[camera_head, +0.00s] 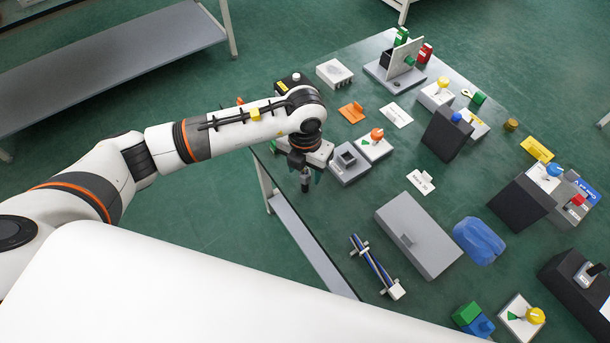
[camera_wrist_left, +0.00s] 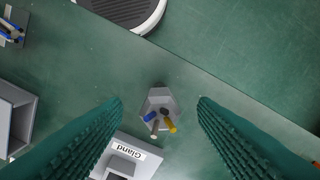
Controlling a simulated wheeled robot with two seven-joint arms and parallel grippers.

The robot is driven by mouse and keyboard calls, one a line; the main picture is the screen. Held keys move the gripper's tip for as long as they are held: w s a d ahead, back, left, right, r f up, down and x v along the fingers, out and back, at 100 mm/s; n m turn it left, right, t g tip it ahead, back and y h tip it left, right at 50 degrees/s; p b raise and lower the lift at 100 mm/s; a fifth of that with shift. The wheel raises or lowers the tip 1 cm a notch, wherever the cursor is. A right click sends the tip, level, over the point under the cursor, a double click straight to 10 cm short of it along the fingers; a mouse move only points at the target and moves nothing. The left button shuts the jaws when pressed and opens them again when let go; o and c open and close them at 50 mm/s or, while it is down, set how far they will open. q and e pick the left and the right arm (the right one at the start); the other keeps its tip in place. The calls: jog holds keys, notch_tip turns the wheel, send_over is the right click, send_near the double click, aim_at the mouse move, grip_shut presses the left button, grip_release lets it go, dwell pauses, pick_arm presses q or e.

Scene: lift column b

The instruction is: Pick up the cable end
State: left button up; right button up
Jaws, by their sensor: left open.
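The cable end (camera_wrist_left: 158,98) is a small grey body with blue, black, yellow and pale brown wire tips, seen from above in the left wrist view. It lies between the lines of my two teal fingers, with a gap on each side, beside a box labelled Gland (camera_wrist_left: 124,157). My left gripper (camera_head: 306,172) is open and points down near the table's left edge in the head view. A grey upright piece (camera_head: 305,182) shows at its fingers there, probably the cable end. I cannot tell the exact height gap. My right gripper is not in view.
A grey block with a square opening (camera_head: 349,166) stands close to the right of the gripper. A blue cable on clips (camera_head: 376,267) and a large grey box (camera_head: 418,233) lie nearer me. The table edge is close on the left. Several fixtures fill the far side.

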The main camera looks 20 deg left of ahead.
pick_arm(q)
jog(key=shift+f, duration=1.25)
jog(key=c, duration=1)
jog(key=shift+c, duration=0.2)
jog(key=shift+r, duration=0.15)
